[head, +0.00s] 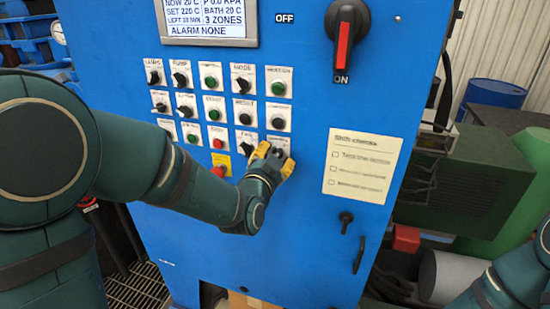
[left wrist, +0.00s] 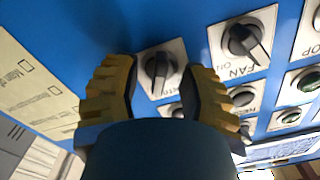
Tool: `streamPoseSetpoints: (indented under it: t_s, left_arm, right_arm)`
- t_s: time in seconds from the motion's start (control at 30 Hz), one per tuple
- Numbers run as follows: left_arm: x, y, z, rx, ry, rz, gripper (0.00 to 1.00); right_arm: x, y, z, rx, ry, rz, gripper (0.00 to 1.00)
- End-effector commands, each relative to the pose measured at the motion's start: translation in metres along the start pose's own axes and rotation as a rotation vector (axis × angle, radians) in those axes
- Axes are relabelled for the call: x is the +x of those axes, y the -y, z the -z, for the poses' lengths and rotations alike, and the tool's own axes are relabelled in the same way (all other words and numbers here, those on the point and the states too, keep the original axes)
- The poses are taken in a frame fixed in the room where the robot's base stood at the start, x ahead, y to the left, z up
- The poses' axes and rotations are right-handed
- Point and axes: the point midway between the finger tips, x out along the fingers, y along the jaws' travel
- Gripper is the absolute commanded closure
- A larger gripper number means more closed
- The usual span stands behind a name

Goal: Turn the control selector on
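The blue control cabinet (head: 310,220) carries a grid of selectors and buttons. The black selector at the grid's lower right corner is partly hidden by my left gripper (head: 273,160) in the head view. In the left wrist view this selector (left wrist: 160,70) sits on a light plate between the two yellow-tipped fingers of my left gripper (left wrist: 158,95). Its label is mostly hidden, so I cannot confirm that it is the control selector. The fingers are spread, with gaps on both sides of the knob. My right gripper is out of view; only part of that arm shows.
Beside it is the FAN selector (left wrist: 242,42). A red emergency button (head: 219,171) lies close to my left forearm. A paper checklist (head: 362,166) is to the right. A large red-black switch (head: 345,40), marked OFF and ON, is above, near the display (head: 209,20).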

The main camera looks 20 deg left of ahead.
Motion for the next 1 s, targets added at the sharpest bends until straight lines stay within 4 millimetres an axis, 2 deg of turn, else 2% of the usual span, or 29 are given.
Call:
streamPoseSetpoints:
  t_s: [0.27, 0.37, 0.7, 0.83, 1.0]
  left_arm:
    - [-0.003, 0.000, 0.000, -0.001, 0.001, -0.001, 0.59]
    - [-0.012, -0.001, 0.000, -0.003, 0.001, -0.002, 0.59]
    - [-0.062, 0.000, 0.000, -0.003, 0.001, -0.001, 0.59]
    - [-0.072, 0.000, 0.000, -0.001, 0.000, -0.001, 0.59]
    - [-0.075, 0.000, 0.000, 0.000, 0.000, 0.000, 0.59]
  right_arm:
    - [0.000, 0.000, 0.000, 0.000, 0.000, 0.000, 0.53]
    - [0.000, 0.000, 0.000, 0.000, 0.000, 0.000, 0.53]
    - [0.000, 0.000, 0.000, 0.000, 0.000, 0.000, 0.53]
    - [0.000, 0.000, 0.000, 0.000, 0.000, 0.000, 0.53]
    - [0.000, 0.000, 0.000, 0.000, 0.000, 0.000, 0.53]
